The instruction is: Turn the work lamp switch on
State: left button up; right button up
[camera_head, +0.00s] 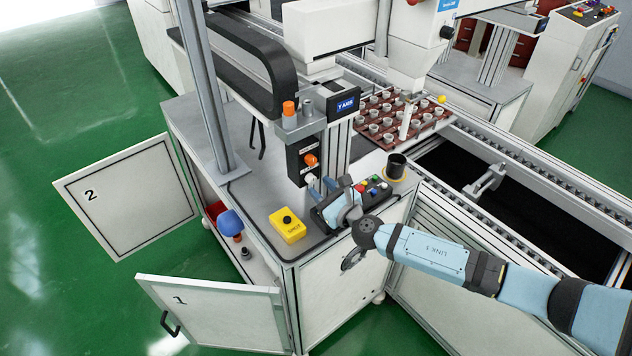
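A black switch box (301,163) stands upright at the post on the grey cabinet top. It carries an orange knob (311,160) and, below it, a pale knob (310,179). Their labels are too small to read, so I cannot tell which is the work lamp switch or how it is set. My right gripper (321,187) is just right of and below the pale knob, over the black button panel. Its two light blue fingers look apart, with nothing seen between them. I cannot tell whether it touches the knob. My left gripper is not in view.
A yellow box with a black button (288,225) sits at the front corner. A panel with coloured buttons (374,186) and a black cup (396,166) are right of it. A brown tray (432,123) holds several pots. Cabinet doors 2 (132,200) and 1 (215,313) stand open.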

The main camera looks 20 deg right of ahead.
aim_at(311, 179)
jog(key=shift+x, duration=1.35)
jog(key=c, duration=0.6)
jog(key=shift+c, duration=0.2)
